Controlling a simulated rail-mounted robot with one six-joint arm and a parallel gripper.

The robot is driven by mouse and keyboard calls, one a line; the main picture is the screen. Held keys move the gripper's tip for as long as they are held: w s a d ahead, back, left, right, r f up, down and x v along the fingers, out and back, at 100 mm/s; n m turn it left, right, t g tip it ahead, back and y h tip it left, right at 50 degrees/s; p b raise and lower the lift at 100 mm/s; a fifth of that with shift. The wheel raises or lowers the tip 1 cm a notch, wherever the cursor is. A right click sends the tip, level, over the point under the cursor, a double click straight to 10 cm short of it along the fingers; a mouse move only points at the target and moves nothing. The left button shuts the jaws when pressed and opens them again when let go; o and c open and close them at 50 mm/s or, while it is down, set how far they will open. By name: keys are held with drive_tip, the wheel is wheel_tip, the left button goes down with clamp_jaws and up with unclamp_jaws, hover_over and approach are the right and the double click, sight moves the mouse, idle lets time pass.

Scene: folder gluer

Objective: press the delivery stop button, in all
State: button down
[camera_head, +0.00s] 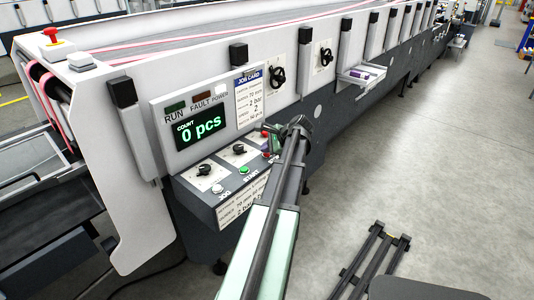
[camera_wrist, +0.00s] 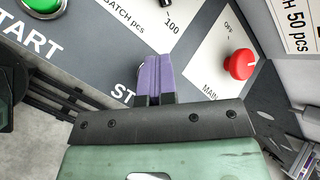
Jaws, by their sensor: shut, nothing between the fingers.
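The control panel (camera_head: 215,187) on the machine's side carries a green START button (camera_head: 243,170), which also shows in the wrist view (camera_wrist: 43,5). A small red button (camera_head: 267,154) sits to its right, beside my arm. In the wrist view a label starting with "ST" is partly covered by my gripper (camera_wrist: 157,62), and the button there is hidden. My gripper's purple fingers are shut together and empty, over the panel between START and the red MAIN knob (camera_wrist: 240,64). I cannot tell whether they touch anything. A red mushroom button (camera_head: 52,36) stands on the machine's far left top.
Black selector knobs (camera_head: 204,170) and a white JOG button (camera_head: 217,188) lie on the panel. The floor (camera_head: 420,150) to the right is mostly clear.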

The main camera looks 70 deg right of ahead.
drive_tip(key=shift+r+p, duration=0.75)
drive_tip(key=shift+r, duration=0.05)
wheel_tip(320, 180, up, 5)
drive_tip(key=p, duration=0.5)
drive_tip(key=shift+r, duration=0.1)
